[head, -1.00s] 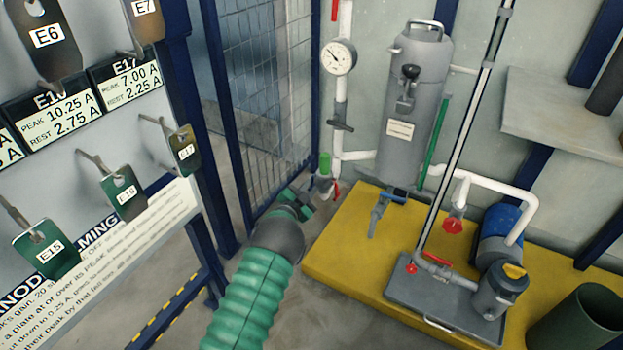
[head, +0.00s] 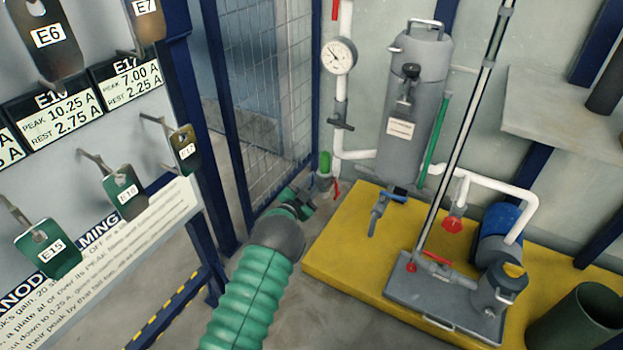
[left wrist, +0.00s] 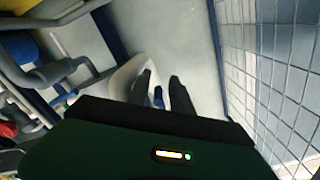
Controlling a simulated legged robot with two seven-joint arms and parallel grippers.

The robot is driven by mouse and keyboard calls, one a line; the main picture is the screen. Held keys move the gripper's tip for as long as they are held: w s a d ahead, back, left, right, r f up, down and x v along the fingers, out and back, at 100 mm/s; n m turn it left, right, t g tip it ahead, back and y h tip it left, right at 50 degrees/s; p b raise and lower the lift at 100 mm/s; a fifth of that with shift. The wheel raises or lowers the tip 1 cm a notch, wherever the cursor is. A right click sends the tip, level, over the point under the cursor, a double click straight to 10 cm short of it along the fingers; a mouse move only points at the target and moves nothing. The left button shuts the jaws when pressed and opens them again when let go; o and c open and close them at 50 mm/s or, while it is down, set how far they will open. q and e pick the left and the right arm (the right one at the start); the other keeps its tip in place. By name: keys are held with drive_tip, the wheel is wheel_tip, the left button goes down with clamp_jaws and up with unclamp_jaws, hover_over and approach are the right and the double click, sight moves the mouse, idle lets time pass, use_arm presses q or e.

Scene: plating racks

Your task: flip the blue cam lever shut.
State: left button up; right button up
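A blue lever (head: 392,197) sits on top of a grey fitting with a downward spout, at the foot of the grey canister (head: 408,105). My left gripper (head: 314,198) reaches in on its green-sleeved arm and is left of that lever, apart from it, close below a green-capped valve (head: 325,163) with a red handle (head: 336,188). In the left wrist view its two dark fingers (left wrist: 160,92) stand apart, with a small blue piece (left wrist: 158,97) showing between them. I cannot tell whether that piece is the lever or if the fingers touch it. My right gripper is not in view.
A mesh panel (head: 262,120) stands left of the gripper. A yellow platform (head: 345,240) on the right carries a grey tray (head: 405,290), a blue pump (head: 497,228) and white pipes. A rack with hanging plates (head: 125,192) is at the left. Bare floor lies between.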

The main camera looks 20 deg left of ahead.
use_arm(q)
drive_tip(key=s+a+r+m+p, duration=0.1)
drive_tip(key=s+a+m+p, duration=0.15)
drive_tip(key=s, duration=0.55)
drive_tip(key=s+a+r+m+p, duration=0.1)
drive_tip(key=s+m, duration=0.2)
drive_tip(key=s, duration=0.6)
wheel_tip(320, 180, up, 12)
drive_tip(key=w+r+n+g+y+p, duration=0.1)
drive_tip(key=w+n+g+y+p, duration=0.25)
drive_tip(key=n+p, duration=0.6)
drive_tip(key=s+d+r+g+p, duration=0.4)
drive_tip(key=d+r+p, duration=0.3)
drive_tip(key=r+p, duration=0.4)
drive_tip(key=shift+d+p, duration=0.25)
drive_tip(key=shift+p, duration=0.6)
drive_tip(key=shift+s+r+h, duration=0.1)
drive_tip(key=shift+h, duration=0.15)
